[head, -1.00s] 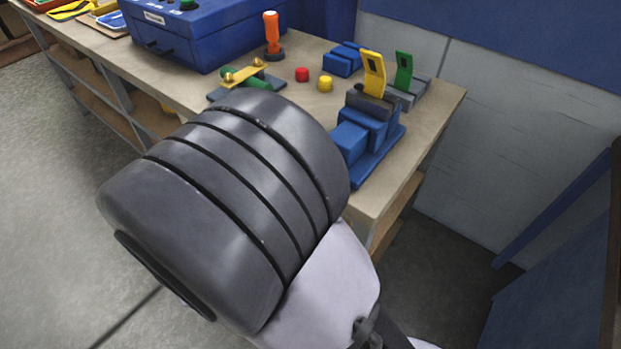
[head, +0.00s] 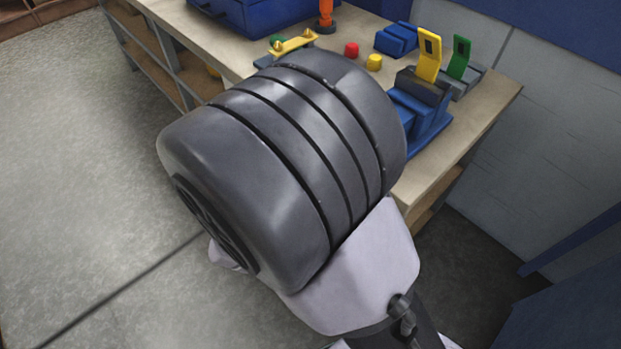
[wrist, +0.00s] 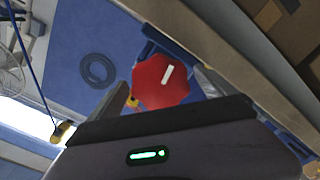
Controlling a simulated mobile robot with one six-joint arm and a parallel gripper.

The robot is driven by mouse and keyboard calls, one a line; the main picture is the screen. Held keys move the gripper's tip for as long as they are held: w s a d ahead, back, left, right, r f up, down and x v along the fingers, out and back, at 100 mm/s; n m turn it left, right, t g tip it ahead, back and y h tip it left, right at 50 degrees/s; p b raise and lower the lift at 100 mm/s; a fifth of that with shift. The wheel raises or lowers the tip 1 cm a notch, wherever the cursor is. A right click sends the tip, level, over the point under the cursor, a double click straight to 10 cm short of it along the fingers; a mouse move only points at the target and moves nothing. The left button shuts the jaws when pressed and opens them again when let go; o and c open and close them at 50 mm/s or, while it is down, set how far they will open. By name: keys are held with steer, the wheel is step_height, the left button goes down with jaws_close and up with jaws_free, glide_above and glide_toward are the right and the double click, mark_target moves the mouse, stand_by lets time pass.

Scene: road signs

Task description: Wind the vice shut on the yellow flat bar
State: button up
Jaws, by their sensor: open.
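The blue vice (head: 422,118) with dark jaws stands near the right end of the workbench in the head view, partly hidden by my arm. The yellow flat bar (head: 428,58), with a dark slot near its top, stands upright at the vice's jaws. Whether the jaws touch it cannot be told. In the wrist view a red knob (wrist: 158,84) with a white mark shows between the fingers of my gripper (wrist: 161,80). The gripper is open, one finger on each side of the knob; contact is not clear. The head view hides my gripper behind my arm.
A green upright piece (head: 460,56) stands just right of the yellow bar. A blue block (head: 396,40), a red button (head: 351,49) and a yellow button (head: 374,62) are left of it. An orange-handled tool (head: 326,14) stands farther back. The bench's front edge (head: 455,160) runs close by.

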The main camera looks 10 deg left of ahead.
steer(key=p+v, duration=0.5)
steer(key=v, duration=1.2)
steer(key=shift+s+a, duration=0.1)
steer(key=shift+a, duration=0.05)
steer(key=s+d+r+m+g+y, duration=0.2)
steer(key=d+g+y, duration=0.2)
steer(key=d+g, duration=0.45)
steer(key=s+d+r+m+g+y, duration=0.1)
steer(key=d+r+m+g+y, duration=0.15)
steer(key=d+g, duration=0.65)
steer(key=w+d+r+m+t+y, duration=0.1)
steer(key=d+r+t+y, duration=0.2)
steer(key=t, duration=0.6)
step_height(320, 180, up, 3)
steer(key=y, duration=0.3)
steer(key=shift+w+m, duration=0.3)
steer(key=shift+m, duration=0.05)
